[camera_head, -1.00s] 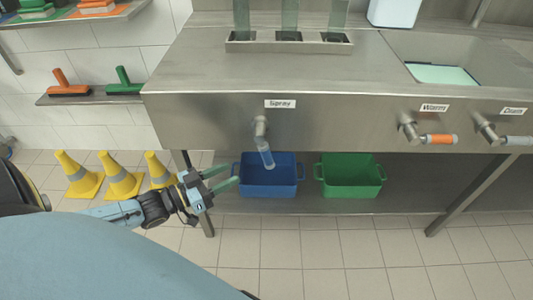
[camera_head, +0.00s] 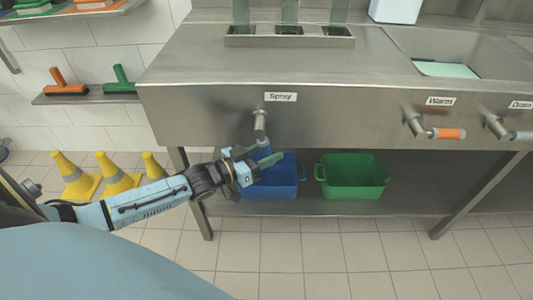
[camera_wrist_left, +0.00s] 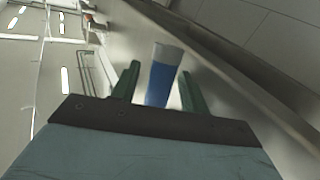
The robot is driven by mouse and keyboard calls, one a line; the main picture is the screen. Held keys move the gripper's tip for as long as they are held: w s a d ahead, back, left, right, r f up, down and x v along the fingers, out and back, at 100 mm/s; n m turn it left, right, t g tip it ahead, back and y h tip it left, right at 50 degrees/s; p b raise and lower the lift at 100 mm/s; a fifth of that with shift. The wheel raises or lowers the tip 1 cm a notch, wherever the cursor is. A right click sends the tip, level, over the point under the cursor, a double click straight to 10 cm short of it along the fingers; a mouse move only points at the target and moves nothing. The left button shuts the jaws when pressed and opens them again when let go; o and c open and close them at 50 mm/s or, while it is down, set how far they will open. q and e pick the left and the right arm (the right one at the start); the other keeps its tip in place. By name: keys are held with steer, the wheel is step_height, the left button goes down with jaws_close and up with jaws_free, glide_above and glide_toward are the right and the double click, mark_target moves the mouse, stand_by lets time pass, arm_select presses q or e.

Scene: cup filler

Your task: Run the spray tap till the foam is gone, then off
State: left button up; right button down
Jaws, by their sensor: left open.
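The spray tap (camera_head: 261,122) sticks out of the steel counter front under the "Spray" label (camera_head: 280,97), its handle hanging down. In the head view the gripper partly hides the handle. The sink at the right holds a flat pale green surface (camera_head: 446,69); I cannot tell whether it is foam. My right gripper is not in view.
Warm (camera_head: 432,129) and drain (camera_head: 506,130) taps, one with an orange handle and one grey, stand to the right. A blue bin (camera_head: 285,182) and a green bin (camera_head: 352,178) sit on the shelf below. Yellow cones (camera_head: 118,175) stand on the floor at left.

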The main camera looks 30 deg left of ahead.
arm_select(q)
jaws_close()
